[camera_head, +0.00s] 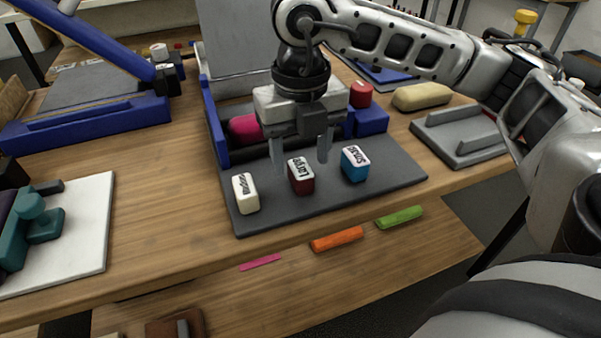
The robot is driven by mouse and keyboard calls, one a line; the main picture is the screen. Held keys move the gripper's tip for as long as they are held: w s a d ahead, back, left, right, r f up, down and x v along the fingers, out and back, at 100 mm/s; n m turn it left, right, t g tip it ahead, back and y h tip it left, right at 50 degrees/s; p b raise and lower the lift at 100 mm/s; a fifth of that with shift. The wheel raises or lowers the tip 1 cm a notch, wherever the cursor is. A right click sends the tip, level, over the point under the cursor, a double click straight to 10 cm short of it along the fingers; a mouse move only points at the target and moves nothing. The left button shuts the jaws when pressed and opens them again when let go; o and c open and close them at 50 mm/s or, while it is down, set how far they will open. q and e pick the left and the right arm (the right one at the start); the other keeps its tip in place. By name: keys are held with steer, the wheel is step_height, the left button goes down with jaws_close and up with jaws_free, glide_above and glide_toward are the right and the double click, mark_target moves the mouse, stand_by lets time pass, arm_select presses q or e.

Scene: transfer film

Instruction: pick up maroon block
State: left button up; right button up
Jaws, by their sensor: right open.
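The maroon block (301,179) stands on a dark grey mat (400,165), with a white top bearing dark lettering. It is the middle one of three blocks in a row. A cream block (246,197) stands to its left and a blue block (354,167) to its right. My right gripper (300,160) points down with its two fingers apart, one on each side of the maroon block's upper part in the picture. I cannot tell whether the fingers touch it. My left gripper is not in view.
Behind the gripper is a blue-framed stand with a magenta roll (244,129) and a red cylinder (360,95). A grey tray (460,140) lies at right. A white board (85,240) with teal parts lies at left. Bare wood (165,190) lies between board and mat.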

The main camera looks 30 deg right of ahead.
mark_target(301, 167)
steer(key=shift+f, duration=1.5)
steer(key=c, duration=1)
steer(key=shift+c, duration=0.2)
steer(key=shift+r, duration=0.15)
